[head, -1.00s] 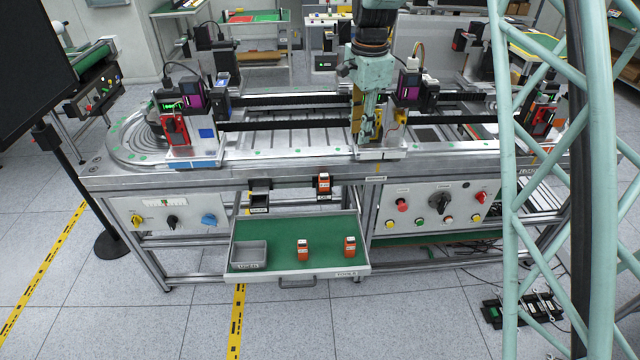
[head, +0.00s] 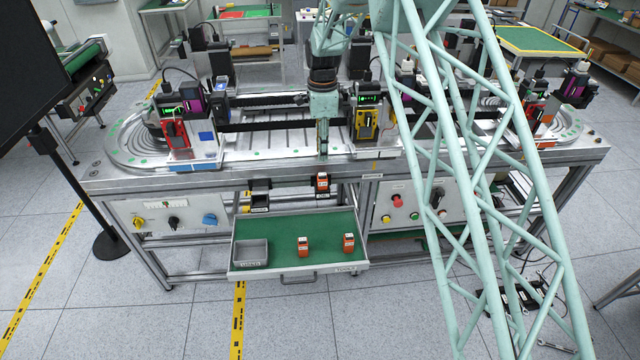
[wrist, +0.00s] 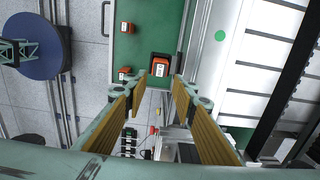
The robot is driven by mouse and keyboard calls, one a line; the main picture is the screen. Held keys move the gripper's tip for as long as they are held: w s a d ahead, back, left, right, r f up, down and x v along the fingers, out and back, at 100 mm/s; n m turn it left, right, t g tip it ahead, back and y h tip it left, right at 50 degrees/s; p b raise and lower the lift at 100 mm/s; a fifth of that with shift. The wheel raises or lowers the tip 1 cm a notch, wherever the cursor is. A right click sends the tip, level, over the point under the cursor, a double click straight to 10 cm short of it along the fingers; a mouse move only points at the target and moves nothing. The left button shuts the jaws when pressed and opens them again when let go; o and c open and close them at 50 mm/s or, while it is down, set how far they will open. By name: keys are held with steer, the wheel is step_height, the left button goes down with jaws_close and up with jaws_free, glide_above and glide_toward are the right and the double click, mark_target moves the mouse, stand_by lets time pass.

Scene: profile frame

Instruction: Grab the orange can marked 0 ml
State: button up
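Three orange cans with white tops are in view. One can (head: 321,183) sits in a small black holder at the table's front edge, above the drawer. Two more stand in the green-lined drawer (head: 335,222): a middle can (head: 303,246) and a right can (head: 348,243). Their markings are too small to read. My gripper (head: 323,152) hangs over the tabletop, just behind and above the holder. In the wrist view my gripper (wrist: 159,84) is open and empty, with the holder can (wrist: 160,67) beyond its fingertips. The drawer cans (wrist: 126,27) (wrist: 124,74) show to the left.
A grey bin (head: 251,253) stands at the drawer's left. An empty-looking black holder (head: 259,196) is left of the can's holder. Devices stand on the table, including a yellow one (head: 366,124) right of my gripper and a red one (head: 176,135) farther left.

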mark_target(322, 174)
steer(key=shift+f, duration=0.1)
stand_by(0.3)
steer(key=shift+f, duration=4.3)
steer(key=shift+f, duration=0.15)
steer(key=shift+f, duration=2.45)
steer(key=shift+c, duration=0.9)
steer(key=c, duration=0.4)
steer(key=shift+r, duration=0.15)
steer(key=shift+r, duration=4.9)
